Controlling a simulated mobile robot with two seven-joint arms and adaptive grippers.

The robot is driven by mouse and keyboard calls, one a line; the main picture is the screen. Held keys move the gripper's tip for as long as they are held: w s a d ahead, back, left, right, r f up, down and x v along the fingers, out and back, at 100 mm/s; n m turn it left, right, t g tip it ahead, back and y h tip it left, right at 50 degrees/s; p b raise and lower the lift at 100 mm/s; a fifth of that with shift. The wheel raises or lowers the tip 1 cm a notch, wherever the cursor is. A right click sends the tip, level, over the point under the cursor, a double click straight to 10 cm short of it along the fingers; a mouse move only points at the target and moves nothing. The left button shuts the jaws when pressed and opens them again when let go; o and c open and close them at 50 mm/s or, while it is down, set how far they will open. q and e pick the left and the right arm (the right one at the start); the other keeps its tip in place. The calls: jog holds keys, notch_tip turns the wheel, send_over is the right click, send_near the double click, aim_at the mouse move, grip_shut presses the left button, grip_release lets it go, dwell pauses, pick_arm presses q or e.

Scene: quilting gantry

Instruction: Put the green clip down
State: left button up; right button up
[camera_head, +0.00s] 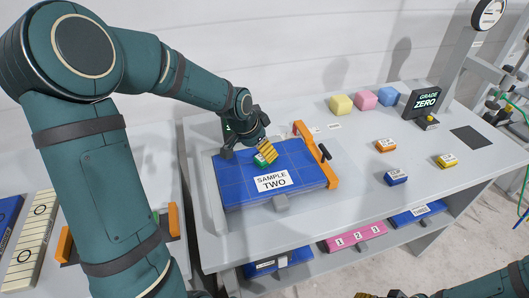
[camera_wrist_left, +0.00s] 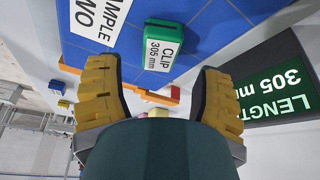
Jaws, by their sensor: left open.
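The green clip (camera_head: 260,161) lies on the blue gridded "SAMPLE TWO" panel (camera_head: 226,174), near its upper edge, partly hidden behind my left fingers. In the left wrist view the clip (camera_wrist_left: 158,42) shows its white "CLIP 305 mm" label and appears to rest on the blue surface. My left gripper (camera_head: 264,151) is just above it. Its two yellow fingers (camera_wrist_left: 160,76) are spread wide, with the clip ahead of the gap and nothing between them. Of my right gripper (camera_head: 380,295), only a sliver shows at the bottom edge.
An orange bar (camera_head: 316,156) with a dark handle edges the panel's right side. A green-lit "LENGTH 305 mm" display (camera_wrist_left: 275,90) stands close to one finger. Foam cubes (camera_head: 365,98) stand at the back, with small labelled clips (camera_head: 396,178) at right. The table between is largely clear.

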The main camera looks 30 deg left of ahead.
pick_arm(q)
jog(key=p+v, duration=0.1)
jog(key=v, duration=0.6)
jog(key=shift+r, duration=0.15)
